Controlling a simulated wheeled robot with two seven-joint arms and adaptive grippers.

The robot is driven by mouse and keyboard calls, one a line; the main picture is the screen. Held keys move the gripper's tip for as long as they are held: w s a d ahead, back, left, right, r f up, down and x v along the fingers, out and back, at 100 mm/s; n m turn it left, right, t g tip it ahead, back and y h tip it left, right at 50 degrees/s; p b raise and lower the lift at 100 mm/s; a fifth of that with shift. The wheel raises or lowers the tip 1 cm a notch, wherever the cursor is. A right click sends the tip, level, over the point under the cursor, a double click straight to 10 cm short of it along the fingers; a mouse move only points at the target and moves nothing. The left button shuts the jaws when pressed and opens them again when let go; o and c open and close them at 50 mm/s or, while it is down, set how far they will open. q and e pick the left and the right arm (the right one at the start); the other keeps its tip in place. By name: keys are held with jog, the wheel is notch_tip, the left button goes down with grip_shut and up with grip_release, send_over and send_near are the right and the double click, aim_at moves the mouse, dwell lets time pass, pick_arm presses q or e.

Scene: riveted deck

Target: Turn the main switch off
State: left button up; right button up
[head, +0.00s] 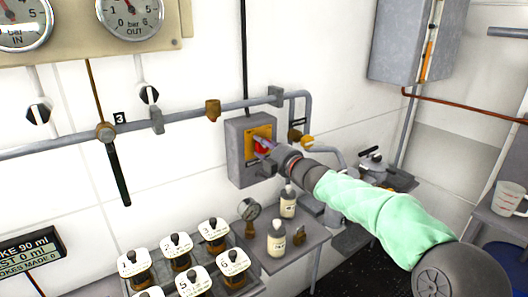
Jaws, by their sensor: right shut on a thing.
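The main switch is a grey box (237,165) on the white wall, with a yellow plate (252,133) and a red handle (262,148) on its front. My right arm comes in from the lower right in a pale green sleeve. My right gripper (265,150) is at the front of the box, shut on the red handle. The gripper covers much of the handle, so its exact angle is hard to tell. My left gripper is not in view.
A grey pipe (60,143) runs along the wall, with a black lever (119,178) hanging from it. Below stand numbered jars (176,251) and a small shelf (306,238) with bottles (276,240). Two gauges (130,14) are at top left. A grey cabinet (405,40) hangs at upper right.

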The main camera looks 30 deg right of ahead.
jog(key=shift+f+n+b, duration=0.5)
jog(key=shift+n, duration=0.7)
jog(key=shift+d+n, duration=0.1)
jog(key=shift+n, duration=0.2)
jog(key=shift+r, duration=0.2)
jog(key=o, duration=1.1)
jog(key=shift+d, duration=0.15)
jog(key=shift+o, duration=0.3)
jog(key=shift+d, duration=0.1)
jog(key=shift+r, duration=0.2)
jog(key=s, duration=1.2)
jog(key=shift+d, duration=0.35)
